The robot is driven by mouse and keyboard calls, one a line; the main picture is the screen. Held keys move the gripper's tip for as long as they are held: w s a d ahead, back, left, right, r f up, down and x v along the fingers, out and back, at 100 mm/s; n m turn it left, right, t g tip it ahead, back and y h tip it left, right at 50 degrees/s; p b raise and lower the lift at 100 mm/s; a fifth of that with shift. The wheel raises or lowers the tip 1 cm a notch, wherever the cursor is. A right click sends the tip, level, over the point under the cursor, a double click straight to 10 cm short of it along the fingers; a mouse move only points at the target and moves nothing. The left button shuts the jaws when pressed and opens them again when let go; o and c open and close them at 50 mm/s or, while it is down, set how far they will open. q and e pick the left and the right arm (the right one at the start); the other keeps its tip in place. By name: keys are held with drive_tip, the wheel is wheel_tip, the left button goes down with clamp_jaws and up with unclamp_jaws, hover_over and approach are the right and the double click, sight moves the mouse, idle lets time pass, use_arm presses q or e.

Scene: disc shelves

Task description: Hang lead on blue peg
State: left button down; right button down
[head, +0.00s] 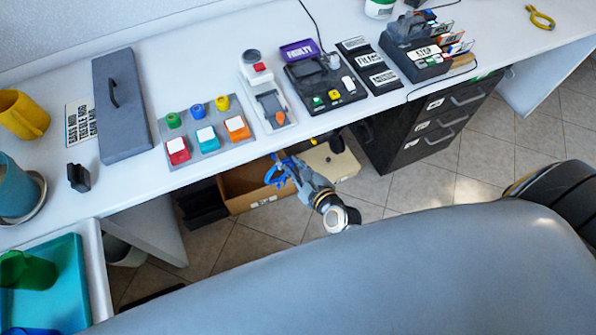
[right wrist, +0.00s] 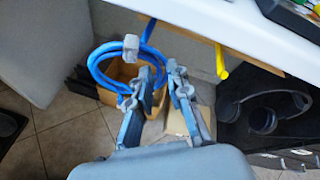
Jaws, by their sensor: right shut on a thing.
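A blue lead (head: 273,176) is coiled in a loop; it also shows in the right wrist view (right wrist: 98,70), with a grey plug (right wrist: 131,46) at its upper part. My right gripper (head: 286,168) is shut on the lead, just below the front edge of the desk; its fingers also show in the right wrist view (right wrist: 162,82). The blue peg (right wrist: 150,30) sticks out from a wooden rail (right wrist: 190,32) under the desk edge, just above the lead. I cannot tell whether lead and peg touch. My left gripper is not in view.
A yellow peg (right wrist: 221,60) is on the same rail to the right. Black headphones (right wrist: 265,105) are further right, beside a black drawer unit (head: 430,125). An open cardboard box (head: 250,187) stands on the floor below. The white desk (head: 215,75) holds several items.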

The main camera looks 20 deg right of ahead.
drive_tip(key=shift+w+a+f+b, duration=0.1)
drive_tip(key=shift+w+f+b, duration=0.2)
drive_tip(key=shift+w, duration=1.05)
drive_tip(key=shift+w+f+b, duration=0.1)
drive_tip(key=shift+w+b, duration=0.3)
drive_tip(key=shift+w, duration=1)
drive_tip(key=shift+w+a+f+b, duration=0.1)
drive_tip(key=shift+w+f+b, duration=0.2)
drive_tip(key=shift+w, duration=1.05)
drive_tip(key=shift+r, duration=0.1)
